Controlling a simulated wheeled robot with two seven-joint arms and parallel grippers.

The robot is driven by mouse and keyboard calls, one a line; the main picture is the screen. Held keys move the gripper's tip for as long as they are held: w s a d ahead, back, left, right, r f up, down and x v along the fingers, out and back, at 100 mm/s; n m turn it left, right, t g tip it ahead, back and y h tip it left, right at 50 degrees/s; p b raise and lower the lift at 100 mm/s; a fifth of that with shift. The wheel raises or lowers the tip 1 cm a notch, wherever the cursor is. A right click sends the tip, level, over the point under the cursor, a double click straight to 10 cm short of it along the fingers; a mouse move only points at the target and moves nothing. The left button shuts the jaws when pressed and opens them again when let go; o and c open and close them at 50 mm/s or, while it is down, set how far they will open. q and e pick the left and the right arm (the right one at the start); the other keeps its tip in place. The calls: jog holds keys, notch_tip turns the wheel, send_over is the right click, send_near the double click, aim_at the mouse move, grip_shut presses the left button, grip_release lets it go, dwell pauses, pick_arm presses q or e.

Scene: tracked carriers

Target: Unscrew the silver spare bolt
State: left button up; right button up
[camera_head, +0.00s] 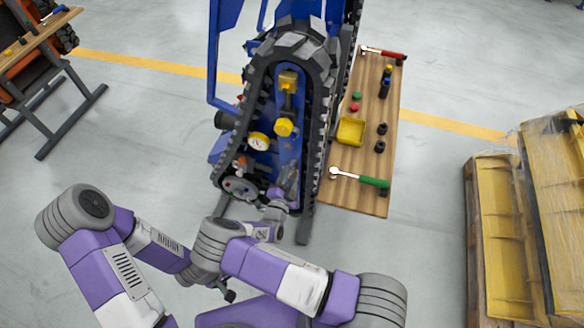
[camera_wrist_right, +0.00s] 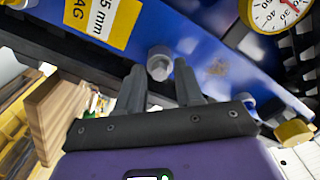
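The silver spare bolt (camera_wrist_right: 160,62) shows in the right wrist view, its round grey head standing out from the blue panel. My right gripper (camera_wrist_right: 160,85) is open, one finger on each side of the bolt. The bolt head lies just beyond the fingertips, and I see gaps beside it. In the head view my right gripper (camera_head: 289,178) is at the lower part of the carrier's blue side panel (camera_head: 290,150). The bolt cannot be made out there. Of my left gripper, only a small dark part (camera_head: 228,295) seems to show beneath the arms; its fingers are not clear.
Two yellow fittings, the upper one (camera_head: 288,80), and a gauge (camera_head: 259,141) are on the panel, ringed by the black track (camera_head: 319,110). A wooden bench (camera_head: 370,202) with tools and a yellow tray (camera_head: 350,131) stands right. A wrapped pallet (camera_head: 500,240) stands farther right.

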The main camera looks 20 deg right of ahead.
jog(key=m, duration=0.5)
jog(key=shift+m+p, duration=0.3)
jog(key=shift+m, duration=0.1)
jog(key=m, duration=1)
jog(key=shift+p, duration=0.3)
jog(key=m, duration=0.4)
jog(key=shift+c, duration=0.4)
